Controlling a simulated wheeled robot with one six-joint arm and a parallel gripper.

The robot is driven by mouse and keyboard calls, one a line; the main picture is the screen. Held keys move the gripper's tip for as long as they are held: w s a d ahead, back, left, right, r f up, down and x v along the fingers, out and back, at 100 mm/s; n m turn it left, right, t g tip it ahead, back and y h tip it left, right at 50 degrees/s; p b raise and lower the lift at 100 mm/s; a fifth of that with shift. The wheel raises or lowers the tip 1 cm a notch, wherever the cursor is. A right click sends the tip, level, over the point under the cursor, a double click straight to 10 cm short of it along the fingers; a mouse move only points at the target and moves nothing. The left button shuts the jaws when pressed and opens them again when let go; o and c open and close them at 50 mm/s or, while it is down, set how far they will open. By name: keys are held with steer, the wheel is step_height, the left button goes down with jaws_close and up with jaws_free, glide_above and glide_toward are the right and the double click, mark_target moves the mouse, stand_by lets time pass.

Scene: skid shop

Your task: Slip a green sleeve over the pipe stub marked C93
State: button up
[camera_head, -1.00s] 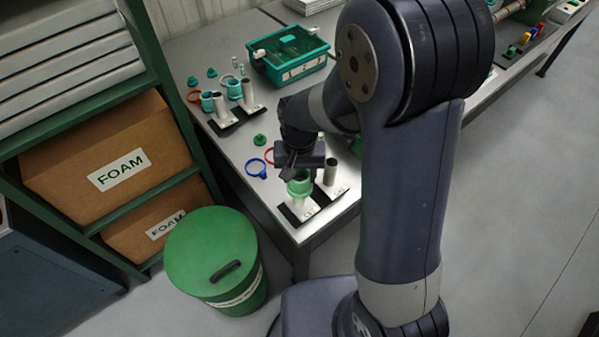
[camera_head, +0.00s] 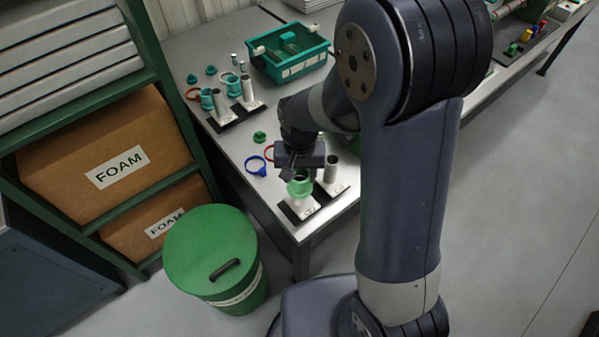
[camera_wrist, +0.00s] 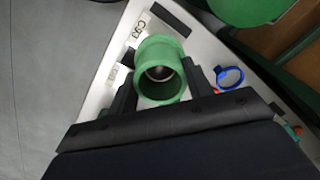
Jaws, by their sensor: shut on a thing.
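My gripper (camera_head: 299,172) is shut on a green sleeve (camera_wrist: 162,60), just above the near corner of the bench. The sleeve also shows in the head view (camera_head: 299,187). In the wrist view, the pale base plate with the C93 label (camera_wrist: 140,29) lies beside the sleeve. A round grey pipe end (camera_wrist: 159,73) shows inside the sleeve's opening, so the sleeve is lined up with that stub. I cannot tell how far down around it the sleeve sits. A bare grey stub (camera_head: 331,169) stands on a plate to the right, close to my gripper.
A blue ring (camera_head: 256,166) and a green part (camera_head: 260,137) lie left of my gripper. Further back are stubs with teal sleeves (camera_head: 207,99) and a teal tray (camera_head: 290,55). A green lidded bin (camera_head: 212,262) stands beside the bench's near corner.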

steer(key=shift+f, duration=0.25)
steer(key=shift+f+b, duration=0.3)
steer(key=shift+b, duration=0.15)
steer(key=shift+f, duration=0.1)
stand_by(0.4)
steer(key=o, duration=1.4)
step_height(320, 180, up, 11)
steer(key=p, duration=0.8)
